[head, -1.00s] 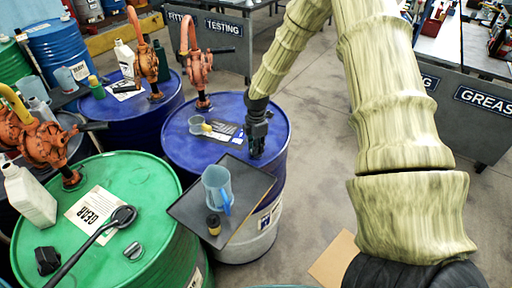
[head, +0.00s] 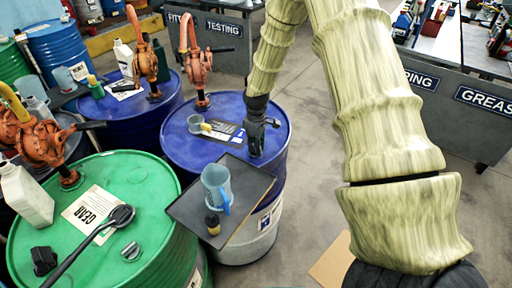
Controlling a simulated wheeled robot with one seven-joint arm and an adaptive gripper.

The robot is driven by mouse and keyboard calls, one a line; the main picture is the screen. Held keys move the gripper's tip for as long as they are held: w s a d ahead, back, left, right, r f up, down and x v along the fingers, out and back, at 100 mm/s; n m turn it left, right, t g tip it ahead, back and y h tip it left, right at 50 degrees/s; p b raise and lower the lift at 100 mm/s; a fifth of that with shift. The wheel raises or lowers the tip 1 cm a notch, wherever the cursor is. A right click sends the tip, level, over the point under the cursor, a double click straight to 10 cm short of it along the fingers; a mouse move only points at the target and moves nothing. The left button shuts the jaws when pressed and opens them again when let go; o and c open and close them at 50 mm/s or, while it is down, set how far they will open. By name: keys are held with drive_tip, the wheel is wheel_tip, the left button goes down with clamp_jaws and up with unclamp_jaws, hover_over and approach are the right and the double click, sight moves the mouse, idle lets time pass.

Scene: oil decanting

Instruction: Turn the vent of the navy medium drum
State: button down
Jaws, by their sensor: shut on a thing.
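The navy drum (head: 178,142) stands in the middle of the head view, with a white lower body and a blue top. My gripper (head: 257,152) points down at the right part of its top, close to the rim. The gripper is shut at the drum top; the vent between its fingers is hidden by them.
A tray (head: 190,212) with a blue jug (head: 216,188) and a small dark jar (head: 212,224) sits in front of the drum. A green drum (head: 100,250) stands at front left.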

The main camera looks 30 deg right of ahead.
drive_tip(key=m, duration=0.5)
drive_tip(key=shift+s+f, duration=0.2)
drive_tip(key=shift+s, duration=0.05)
drive_tip(key=shift+m, duration=0.3)
drive_tip(key=c, duration=1.4)
unclamp_jaws()
drive_tip(key=shift+c, duration=0.2)
drive_tip(key=shift+w, duration=0.1)
drive_tip(key=shift+w+r, duration=0.1)
drive_tip(key=shift+r, duration=0.05)
drive_tip(key=shift+r, duration=0.6)
wheel_tip(320, 180, up, 11)
drive_tip(key=shift+f, duration=0.2)
